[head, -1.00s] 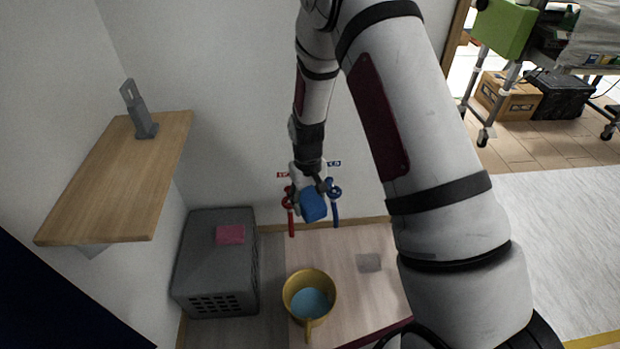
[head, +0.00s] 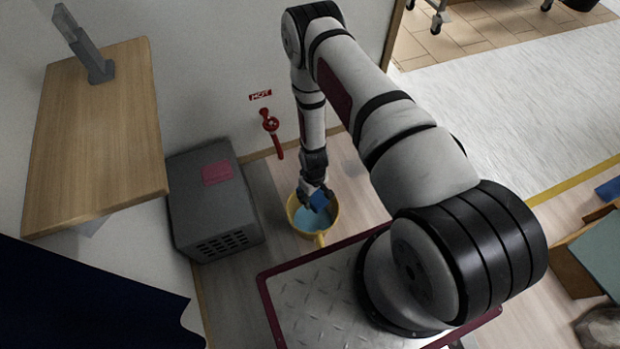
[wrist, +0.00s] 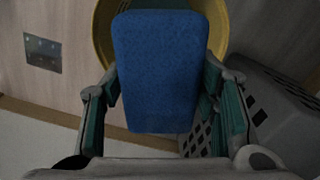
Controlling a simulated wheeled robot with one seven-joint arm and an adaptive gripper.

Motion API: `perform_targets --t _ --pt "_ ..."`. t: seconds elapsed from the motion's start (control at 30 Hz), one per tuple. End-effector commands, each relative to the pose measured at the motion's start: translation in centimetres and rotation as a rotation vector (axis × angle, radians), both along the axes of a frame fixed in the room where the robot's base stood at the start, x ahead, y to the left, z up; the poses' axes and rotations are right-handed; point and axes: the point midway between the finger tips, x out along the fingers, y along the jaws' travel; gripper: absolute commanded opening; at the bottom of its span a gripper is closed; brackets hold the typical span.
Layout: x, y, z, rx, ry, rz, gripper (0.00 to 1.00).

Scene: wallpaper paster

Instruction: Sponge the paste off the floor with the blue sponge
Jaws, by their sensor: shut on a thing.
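My gripper (head: 314,190) is shut on the blue sponge (head: 319,202), over the mouth of the yellow bucket (head: 292,222). The bucket holds light blue water. I cannot tell whether the sponge touches the water. In the wrist view, the sponge (wrist: 158,80) sits between the fingers and covers most of the bucket (wrist: 103,35). A grey square patch with small spots (wrist: 42,52) lies on the floor, apart from the sponge; I cannot tell whether it is the paste. In the head view now, my arm hides that spot.
A grey crate (head: 210,210) with a pink item (head: 217,173) on top stands left of the bucket. A wooden shelf (head: 100,130) with a grey upright holder (head: 88,52) juts from the wall.

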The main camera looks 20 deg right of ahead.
Motion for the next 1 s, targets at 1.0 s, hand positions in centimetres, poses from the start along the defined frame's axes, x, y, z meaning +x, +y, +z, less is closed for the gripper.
perform_targets --t 1.0 --pt "-0.2 0.0 -9.0 0.000 0.000 0.001 0.25"
